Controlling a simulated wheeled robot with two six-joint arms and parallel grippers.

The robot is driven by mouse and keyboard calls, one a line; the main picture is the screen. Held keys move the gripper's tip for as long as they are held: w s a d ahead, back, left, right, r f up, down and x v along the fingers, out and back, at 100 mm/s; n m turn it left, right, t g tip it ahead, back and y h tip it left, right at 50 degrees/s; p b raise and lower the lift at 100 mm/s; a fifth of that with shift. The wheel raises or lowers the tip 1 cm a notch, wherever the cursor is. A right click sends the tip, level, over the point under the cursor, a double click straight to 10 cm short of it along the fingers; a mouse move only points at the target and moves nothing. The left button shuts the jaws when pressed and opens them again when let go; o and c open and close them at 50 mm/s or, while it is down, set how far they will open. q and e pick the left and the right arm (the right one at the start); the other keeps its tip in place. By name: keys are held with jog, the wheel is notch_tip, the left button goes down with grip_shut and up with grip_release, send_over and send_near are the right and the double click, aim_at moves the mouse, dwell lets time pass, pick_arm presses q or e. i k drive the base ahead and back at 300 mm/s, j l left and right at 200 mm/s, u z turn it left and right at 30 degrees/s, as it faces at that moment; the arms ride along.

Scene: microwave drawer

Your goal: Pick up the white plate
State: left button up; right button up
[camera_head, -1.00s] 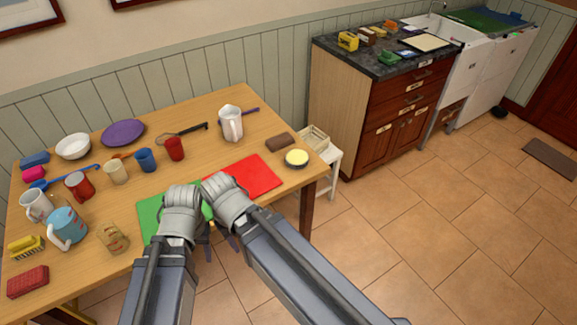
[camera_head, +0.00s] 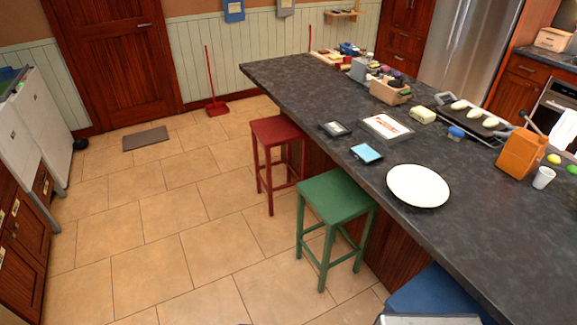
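The white plate (camera_head: 418,185) lies flat on the dark grey counter (camera_head: 490,225), close to its front edge, to the right of the middle of the view. Its top is bare and nothing covers it. Neither of my grippers shows in this view, so whether they are open or shut is hidden.
A green stool (camera_head: 337,196) and a red stool (camera_head: 278,140) stand along the counter's front, with a blue stool (camera_head: 432,296) at the bottom. Floor on the left is open.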

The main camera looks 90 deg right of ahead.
aim_at(417, 185)
jog(key=z, duration=3.9)
jog(key=i+j+z, duration=0.15)
jog(key=j+z, duration=0.15)
jog(key=z, duration=0.2)
jog(key=j+z, duration=0.45)
jog(key=i+j+z, duration=0.1)
jog(key=j+z, duration=0.2)
jog(key=z, duration=0.2)
jog(key=i, duration=0.1)
